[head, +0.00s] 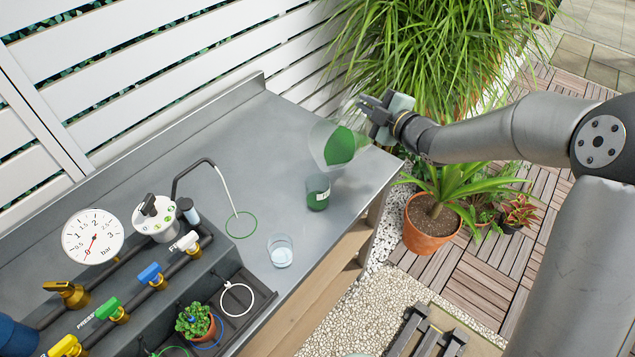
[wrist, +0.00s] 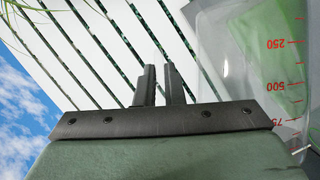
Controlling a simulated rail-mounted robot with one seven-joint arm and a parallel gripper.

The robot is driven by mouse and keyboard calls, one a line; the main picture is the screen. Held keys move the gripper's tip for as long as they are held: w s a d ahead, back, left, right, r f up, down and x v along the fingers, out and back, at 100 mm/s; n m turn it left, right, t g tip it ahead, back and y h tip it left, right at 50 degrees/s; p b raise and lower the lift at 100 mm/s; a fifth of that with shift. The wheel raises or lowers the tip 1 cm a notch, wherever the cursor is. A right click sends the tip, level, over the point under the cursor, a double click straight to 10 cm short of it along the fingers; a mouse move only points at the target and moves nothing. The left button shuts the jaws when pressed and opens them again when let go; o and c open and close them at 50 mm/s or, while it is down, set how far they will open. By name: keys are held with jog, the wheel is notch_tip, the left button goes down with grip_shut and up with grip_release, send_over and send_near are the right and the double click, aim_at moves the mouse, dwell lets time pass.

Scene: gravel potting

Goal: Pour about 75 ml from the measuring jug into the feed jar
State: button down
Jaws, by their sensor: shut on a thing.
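The clear measuring jug (head: 322,136) hangs strongly tilted above the bench, with green liquid (head: 341,146) lying in it. My gripper (head: 366,107) is shut on the jug at its upper right side; the gripped part is hard to make out. In the wrist view, the jug's wall (wrist: 270,70) with red graduations is at the right, beside my fingers (wrist: 160,85). The feed jar (head: 318,188) stands upright on the bench just below the jug and contains green liquid. I cannot tell whether a stream is running between them.
A small glass (head: 281,252) with clear contents stands left of the jar. A bent spout (head: 220,180) ends over a green ring (head: 241,225). A valve panel with a gauge (head: 93,236) fills the lower left. The bench's far end (head: 270,115) is clear.

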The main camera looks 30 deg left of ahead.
jog(key=shift+s+r+n+t+y+b, duration=0.3)
jog(key=shift+s+r+n+b, duration=0.45)
jog(key=shift+s+r, duration=0.3)
dwell(2.5)
jog(key=w+f+m+p, duration=0.1)
jog(key=p, duration=0.1)
jog(key=w+f+m+g+p, duration=0.1)
jog(key=w+m+h+p, duration=0.1)
jog(key=w+p, duration=0.1)
jog(key=shift+f+p, duration=0.3)
jog(key=shift+f, duration=0.4)
jog(key=shift+w+f+m+g, duration=0.2)
jog(key=shift+f+m+g, duration=0.25)
jog(key=shift+f, duration=0.15)
jog(key=shift+p, duration=0.4)
dwell(0.3)
jog(key=shift+w+f+m+g+h+p, duration=0.15)
jog(key=shift+w+f+m+g+p, duration=0.55)
jog(key=shift+w+f+m+p, duration=0.8)
jog(key=shift+w+f+m+g+h+p, duration=0.2)
jog(key=shift+w+f+m+g+p, duration=0.5)
jog(key=shift+f+p, duration=0.85)
jog(key=shift+w+f+m+g+h+p, duration=0.15)
jog(key=shift+w+f+m+g+p, duration=0.75)
jog(key=shift+f, duration=1.15)
